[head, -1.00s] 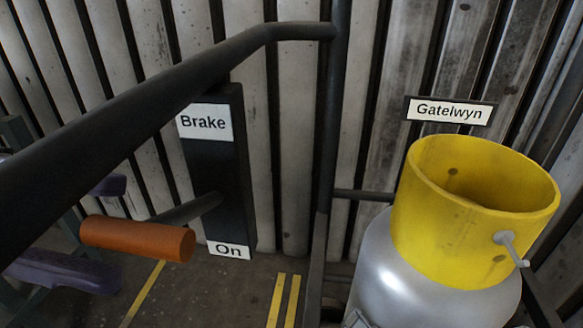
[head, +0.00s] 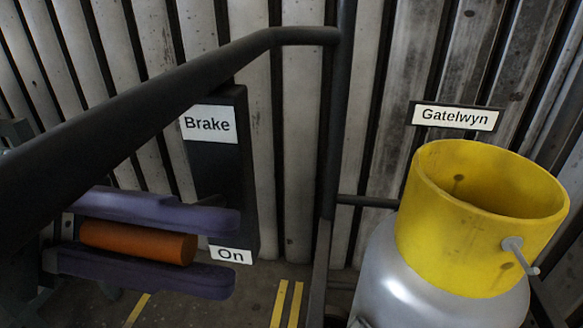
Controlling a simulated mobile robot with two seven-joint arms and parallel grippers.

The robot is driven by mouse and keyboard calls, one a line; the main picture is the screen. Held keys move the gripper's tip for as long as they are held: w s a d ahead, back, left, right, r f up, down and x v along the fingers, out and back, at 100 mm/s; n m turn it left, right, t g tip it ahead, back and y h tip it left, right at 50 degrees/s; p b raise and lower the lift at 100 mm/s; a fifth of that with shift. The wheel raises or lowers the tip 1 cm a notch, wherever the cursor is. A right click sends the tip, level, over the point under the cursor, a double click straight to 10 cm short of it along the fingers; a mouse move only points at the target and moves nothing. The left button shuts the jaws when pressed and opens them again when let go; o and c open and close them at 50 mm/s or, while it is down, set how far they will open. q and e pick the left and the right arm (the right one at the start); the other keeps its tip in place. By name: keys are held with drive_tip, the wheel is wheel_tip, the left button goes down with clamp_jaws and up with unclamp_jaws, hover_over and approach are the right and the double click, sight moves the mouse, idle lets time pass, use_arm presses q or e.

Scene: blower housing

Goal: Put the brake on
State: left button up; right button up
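The brake lever's orange handle (head: 140,242) is at the lower left in the head view. It lies level with the "On" label (head: 231,254) at the bottom of the black brake plate (head: 232,180). The "Brake" label (head: 208,124) is at the plate's top. My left gripper (head: 190,245) has its two purple fingers above and below the handle. Narrow gaps seem to show between fingers and handle, so I see no firm grip. The lever's dark arm is hidden behind the upper finger. My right gripper is not in view.
A thick dark rail (head: 150,98) crosses above the handle and my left gripper. An upright dark post (head: 335,130) stands right of the plate. A yellow collar (head: 470,225) on a silver vessel (head: 430,290) is at right, under a "Gatelwyn" sign (head: 455,117).

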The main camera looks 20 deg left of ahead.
use_arm(q)
clamp_jaws()
idle(0.9)
